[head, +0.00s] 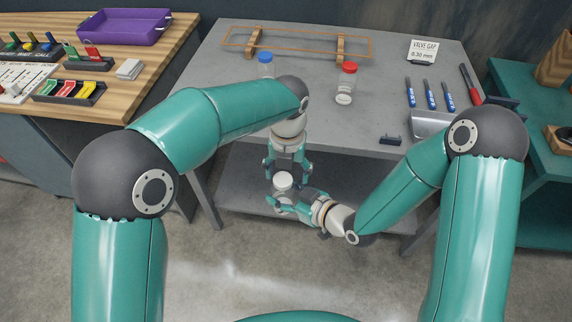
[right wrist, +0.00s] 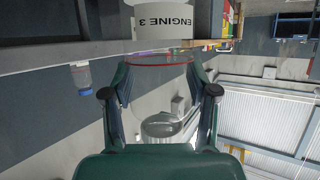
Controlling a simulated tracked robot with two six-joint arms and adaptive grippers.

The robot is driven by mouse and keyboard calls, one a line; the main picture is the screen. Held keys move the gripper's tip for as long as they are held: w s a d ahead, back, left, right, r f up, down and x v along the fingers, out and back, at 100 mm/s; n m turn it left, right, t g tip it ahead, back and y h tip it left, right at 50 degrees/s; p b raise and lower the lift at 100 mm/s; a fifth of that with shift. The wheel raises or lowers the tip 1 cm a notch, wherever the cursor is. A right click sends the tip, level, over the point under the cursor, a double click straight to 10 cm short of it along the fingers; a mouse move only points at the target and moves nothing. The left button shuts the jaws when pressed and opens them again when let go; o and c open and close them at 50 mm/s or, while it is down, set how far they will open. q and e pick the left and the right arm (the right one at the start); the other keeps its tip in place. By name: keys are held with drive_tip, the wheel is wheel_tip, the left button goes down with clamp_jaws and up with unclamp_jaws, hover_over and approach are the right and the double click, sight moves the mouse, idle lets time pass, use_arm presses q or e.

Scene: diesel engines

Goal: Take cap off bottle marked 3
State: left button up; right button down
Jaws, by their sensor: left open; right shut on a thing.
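A small clear bottle (head: 281,199) is held upright in front of the grey table, with a white cap (head: 283,180) on top. In the right wrist view its white part (right wrist: 183,22) bears "ENGINE 3", upside down in the picture, and its clear body (right wrist: 160,100) lies between the fingers. My right gripper (head: 290,201) is shut on the bottle from the right. My left gripper (head: 287,172) points down from above, open, with its fingers apart just above the white cap. Whether either finger touches the cap cannot be told.
A wire rack (head: 295,43), a card (head: 422,51) and several blue-handled tools (head: 429,95) lie there too. A wooden bench with a purple tray (head: 118,27) is at left.

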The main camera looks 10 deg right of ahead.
use_arm(q)
drive_tip(key=shift+s+d, duration=0.1)
drive_tip(key=shift+d, duration=0.1)
drive_tip(key=c, duration=1.2)
drive_tip(key=shift+c, duration=0.2)
